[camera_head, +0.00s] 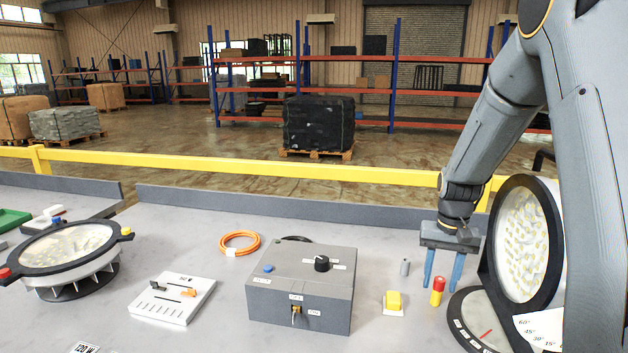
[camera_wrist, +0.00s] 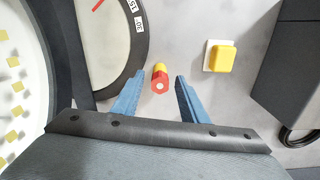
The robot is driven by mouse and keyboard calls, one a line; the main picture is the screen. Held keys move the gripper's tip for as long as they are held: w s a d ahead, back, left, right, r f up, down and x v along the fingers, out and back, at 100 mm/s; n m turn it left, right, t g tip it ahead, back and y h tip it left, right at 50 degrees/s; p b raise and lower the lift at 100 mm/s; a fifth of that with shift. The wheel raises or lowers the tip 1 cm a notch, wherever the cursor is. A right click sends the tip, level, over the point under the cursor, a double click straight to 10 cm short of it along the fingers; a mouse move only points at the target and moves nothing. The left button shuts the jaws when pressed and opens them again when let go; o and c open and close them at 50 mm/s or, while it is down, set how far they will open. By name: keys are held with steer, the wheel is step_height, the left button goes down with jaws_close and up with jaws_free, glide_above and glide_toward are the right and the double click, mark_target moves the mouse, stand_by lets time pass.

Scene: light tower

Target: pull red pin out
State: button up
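A small upright pin with a red top and a yellow body (camera_head: 437,291) stands beside the round angle dial (camera_head: 472,325) of a tilted lamp (camera_head: 525,245). In the wrist view the pin (camera_wrist: 160,78) shows its red end with a pale centre. My gripper (camera_head: 440,286) points down over it, with blue fingers spread open. In the wrist view the pin is between the fingertips of my gripper (camera_wrist: 159,75), with a gap at each side. A red knob (camera_head: 4,273) also sits on the rim of the flat lamp (camera_head: 72,248) at left.
The tilted lamp is close on the right.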

stand_by(0.9)
jaws_close()
steer(key=shift+o, duration=0.7)
jaws_free()
